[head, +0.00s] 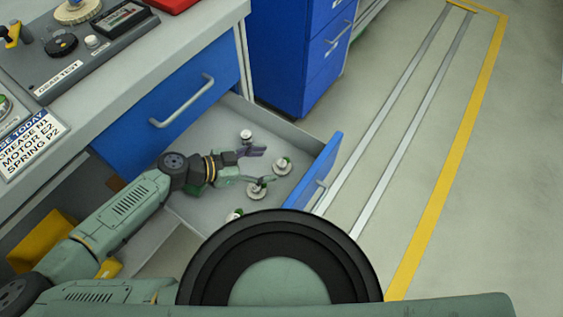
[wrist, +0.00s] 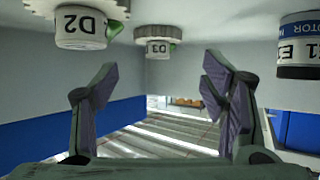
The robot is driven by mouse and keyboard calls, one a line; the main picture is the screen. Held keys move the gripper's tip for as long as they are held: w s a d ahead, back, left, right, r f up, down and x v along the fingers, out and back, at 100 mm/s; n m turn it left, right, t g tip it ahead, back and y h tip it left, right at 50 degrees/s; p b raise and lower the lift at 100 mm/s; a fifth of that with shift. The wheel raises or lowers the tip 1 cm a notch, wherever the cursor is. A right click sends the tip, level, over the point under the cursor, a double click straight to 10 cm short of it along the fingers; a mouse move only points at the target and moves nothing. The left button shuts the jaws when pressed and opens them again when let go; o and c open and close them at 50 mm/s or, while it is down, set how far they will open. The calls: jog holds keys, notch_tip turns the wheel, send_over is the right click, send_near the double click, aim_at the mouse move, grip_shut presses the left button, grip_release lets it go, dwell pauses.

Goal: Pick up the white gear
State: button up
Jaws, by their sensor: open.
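My gripper (head: 264,165) is open and empty over the pulled-out drawer (head: 190,207). Several small parts stand on the drawer floor. A pale toothed gear with a white hub marked D2 (head: 255,191) is near the lower finger; it also shows at the top left of the wrist view (wrist: 80,28), which is upside down. A second pale gear marked D3 (head: 283,165) is beyond the fingertips, and in the wrist view it sits between and beyond the fingers (wrist: 157,46). Both look off-white, so I cannot tell which is the white gear.
A white and dark cylinder labelled motor E1 (wrist: 298,45) stands to one side. Another part (head: 234,215) is partly hidden by my body. The drawer's blue front (head: 325,165) and the workbench (head: 180,60) bound the space. Floor to the right is clear.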

aim_at(280, 164)
jog(key=p+x, duration=0.1)
jog(key=x, duration=0.4)
jog(key=shift+s, duration=0.15)
jog(key=shift+c, duration=0.6)
jog(key=c, duration=1.3)
